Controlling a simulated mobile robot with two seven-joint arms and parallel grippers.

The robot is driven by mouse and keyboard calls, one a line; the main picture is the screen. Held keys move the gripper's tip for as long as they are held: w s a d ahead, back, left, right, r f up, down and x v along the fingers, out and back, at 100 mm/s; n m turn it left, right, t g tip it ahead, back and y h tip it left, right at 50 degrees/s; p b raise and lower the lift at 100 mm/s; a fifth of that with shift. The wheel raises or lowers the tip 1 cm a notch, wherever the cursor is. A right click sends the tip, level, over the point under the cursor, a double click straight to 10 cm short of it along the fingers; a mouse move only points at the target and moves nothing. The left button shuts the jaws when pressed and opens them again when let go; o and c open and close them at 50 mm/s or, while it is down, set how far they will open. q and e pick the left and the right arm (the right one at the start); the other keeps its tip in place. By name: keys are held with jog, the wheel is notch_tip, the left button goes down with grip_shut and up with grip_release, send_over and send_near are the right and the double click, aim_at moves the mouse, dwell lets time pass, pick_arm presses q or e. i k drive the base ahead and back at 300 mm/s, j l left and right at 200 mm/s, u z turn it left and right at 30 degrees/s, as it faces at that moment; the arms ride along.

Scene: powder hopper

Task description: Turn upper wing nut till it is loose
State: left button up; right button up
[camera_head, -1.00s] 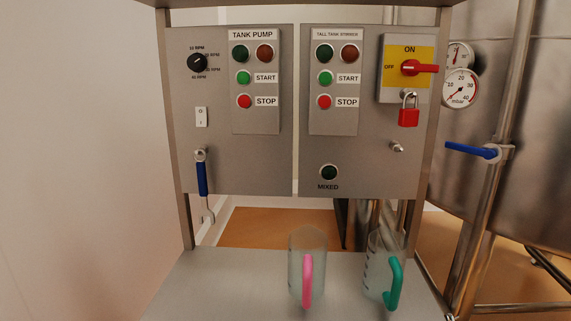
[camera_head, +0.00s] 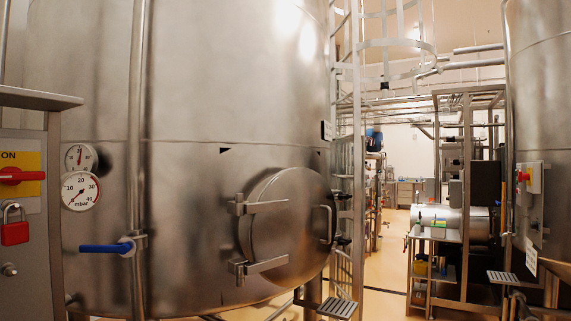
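A large steel tank (camera_head: 200,110) fills the left and middle. On its front is a round hatch (camera_head: 290,222) with two hinge arms at its left and a bar handle at its right; the hatch looks shut. Neither of my grippers is in view.
A control panel with a red switch (camera_head: 18,175) and red padlock (camera_head: 14,231) stands at the left edge. A pipe carries a blue valve handle (camera_head: 105,248). A caged ladder (camera_head: 350,150) stands right of the tank. A steel cart (camera_head: 436,262) stands farther right; floor between is open.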

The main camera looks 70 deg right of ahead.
aim_at(341, 195)
jog(key=z, duration=2.5)
